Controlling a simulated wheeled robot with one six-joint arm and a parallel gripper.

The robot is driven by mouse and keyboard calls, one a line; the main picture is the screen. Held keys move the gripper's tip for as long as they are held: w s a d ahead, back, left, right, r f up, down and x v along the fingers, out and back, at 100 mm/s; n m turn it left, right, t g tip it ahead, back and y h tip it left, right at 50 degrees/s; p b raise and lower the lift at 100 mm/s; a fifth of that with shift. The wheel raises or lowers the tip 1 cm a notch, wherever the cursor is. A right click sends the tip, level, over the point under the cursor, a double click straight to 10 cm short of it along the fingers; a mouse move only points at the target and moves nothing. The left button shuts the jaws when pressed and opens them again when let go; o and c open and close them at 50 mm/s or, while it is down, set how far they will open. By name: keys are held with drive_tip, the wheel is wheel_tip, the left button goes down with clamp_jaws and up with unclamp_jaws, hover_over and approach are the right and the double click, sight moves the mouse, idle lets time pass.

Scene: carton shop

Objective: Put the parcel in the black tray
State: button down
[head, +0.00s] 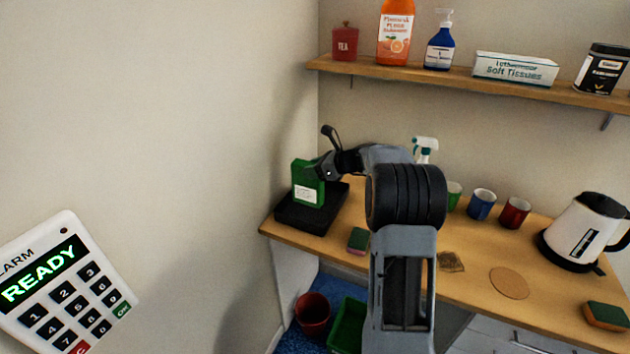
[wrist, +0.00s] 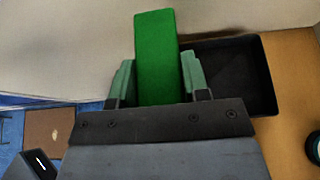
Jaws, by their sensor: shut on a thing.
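The parcel is a green box (head: 308,184) with a white label, and it stands upright in the head view. My gripper (head: 326,169) is shut on it; in the wrist view the green box (wrist: 157,55) sits between the two fingers (wrist: 158,78). The black tray (head: 300,222) lies at the left end of the wooden counter. In the head view the parcel is over the tray's left part. In the wrist view the tray (wrist: 238,75) shows to the right of the parcel. I cannot tell whether the parcel's bottom touches the tray floor.
The wall is close on the left. A sponge (head: 358,240) lies in front of the tray. A spray bottle (head: 425,149), cups (head: 482,204) and a kettle (head: 583,230) stand to the right. A shelf (head: 460,79) hangs above. A red bin (head: 313,313) is on the floor.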

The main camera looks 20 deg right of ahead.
drive_tip(key=w+d+f+p, duration=0.2)
drive_tip(key=w+f, duration=0.4)
drive_tip(key=f, duration=0.4)
drive_tip(key=shift+w+d+p, duration=0.25)
drive_tip(key=shift+d+p, duration=0.1)
drive_tip(key=shift+d, duration=0.1)
drive_tip(key=shift+f, duration=0.2)
drive_tip(key=c, duration=0.6)
unclamp_jaws()
drive_tip(key=shift+r, duration=0.1)
